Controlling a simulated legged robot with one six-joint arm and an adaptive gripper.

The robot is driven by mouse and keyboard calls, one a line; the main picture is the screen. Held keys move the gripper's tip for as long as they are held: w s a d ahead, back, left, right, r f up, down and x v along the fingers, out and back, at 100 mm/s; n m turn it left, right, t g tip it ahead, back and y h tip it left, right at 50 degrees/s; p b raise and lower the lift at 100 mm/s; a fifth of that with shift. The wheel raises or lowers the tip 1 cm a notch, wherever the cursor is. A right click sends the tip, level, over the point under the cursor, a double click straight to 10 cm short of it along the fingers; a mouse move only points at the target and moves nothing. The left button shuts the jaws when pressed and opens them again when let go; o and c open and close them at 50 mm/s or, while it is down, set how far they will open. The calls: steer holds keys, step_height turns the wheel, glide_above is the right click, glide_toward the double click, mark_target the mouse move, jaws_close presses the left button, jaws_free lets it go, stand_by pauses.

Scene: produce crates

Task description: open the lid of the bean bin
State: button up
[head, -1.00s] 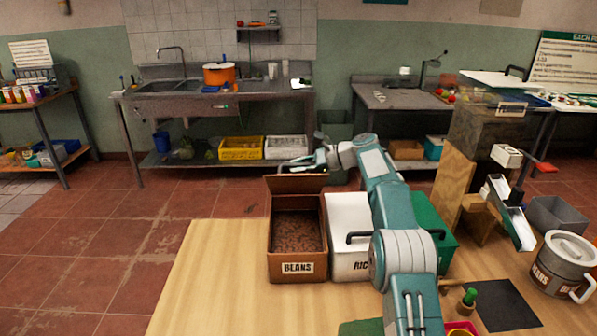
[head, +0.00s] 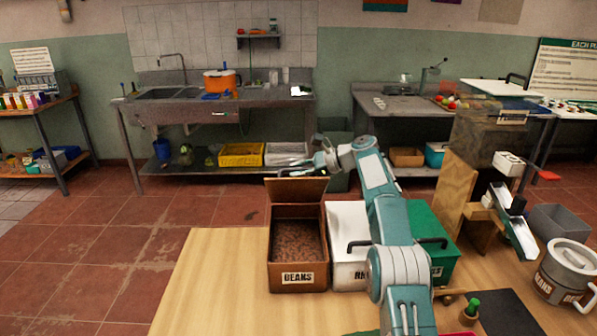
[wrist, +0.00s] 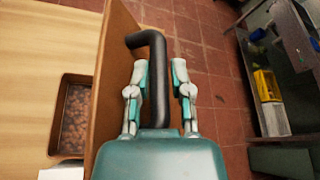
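The bean bin (head: 298,280) is a brown box labelled BEANS at the front middle of the head view, with brown beans (head: 297,243) inside. Its lid (head: 297,190) stands raised at the back edge, leaving the top uncovered. In the wrist view the lid (wrist: 112,60) is a brown panel seen nearly edge-on, with a black handle (wrist: 157,75) on its outer side. My gripper (wrist: 157,75) has its two fingers apart, one on each side of the handle, with a clear gap to the right finger. In the head view my gripper (head: 322,160) is small, behind and right of the lid.
The white rice bin (head: 345,225) and green bin (head: 432,262) stand right of the bean bin, partly behind my arm. A wooden stand (head: 462,195), a scale-like device (head: 515,205) and a beans mug (head: 566,272) are farther right. The table's left side is clear.

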steer(key=shift+a, duration=0.15)
steer(key=v, duration=0.7)
steer(key=shift+d, duration=0.3)
steer(key=shift+a, duration=0.1)
